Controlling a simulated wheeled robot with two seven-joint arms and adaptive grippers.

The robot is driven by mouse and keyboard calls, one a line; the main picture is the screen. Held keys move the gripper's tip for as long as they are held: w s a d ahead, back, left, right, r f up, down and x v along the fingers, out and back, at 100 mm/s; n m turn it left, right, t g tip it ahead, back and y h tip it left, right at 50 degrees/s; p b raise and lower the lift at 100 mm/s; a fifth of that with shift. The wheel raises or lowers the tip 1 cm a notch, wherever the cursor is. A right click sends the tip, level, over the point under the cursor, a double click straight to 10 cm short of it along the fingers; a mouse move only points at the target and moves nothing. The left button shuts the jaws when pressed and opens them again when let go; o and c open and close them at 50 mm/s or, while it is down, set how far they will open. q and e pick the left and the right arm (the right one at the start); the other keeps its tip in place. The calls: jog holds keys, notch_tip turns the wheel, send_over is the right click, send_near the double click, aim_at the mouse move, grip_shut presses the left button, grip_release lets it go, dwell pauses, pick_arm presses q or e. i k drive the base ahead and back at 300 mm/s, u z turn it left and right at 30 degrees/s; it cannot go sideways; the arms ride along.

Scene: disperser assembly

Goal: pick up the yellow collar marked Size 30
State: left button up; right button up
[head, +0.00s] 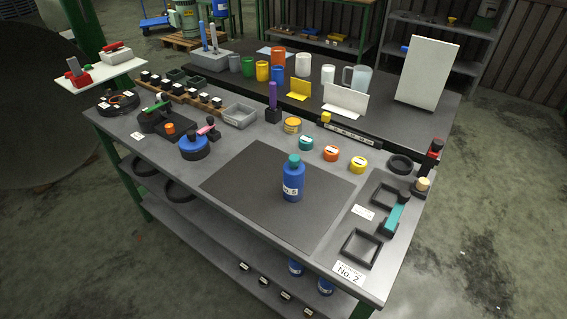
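A yellow ring-shaped collar (359,165) with a dark opening and a small white label lies on the grey workbench, right of the dark mat. An orange collar (331,154) and a teal collar (306,143) lie in a row to its left. A larger yellow round piece (292,125) sits at the back left end of that row. The label text is too small to read, so I cannot confirm which one says Size 30. Neither of my grippers is in view.
A blue bottle (293,183) with a teal cap stands on the dark mat (240,195). Black trays (362,248) and a teal block (394,219) are at the right. A black ring (400,164) lies right of the yellow collar. A long bar (350,134) lies behind the collars.

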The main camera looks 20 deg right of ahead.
aim_at(359, 164)
jog(key=u, duration=0.85)
jog(key=i, duration=1.95)
jog(key=z, duration=1.25)
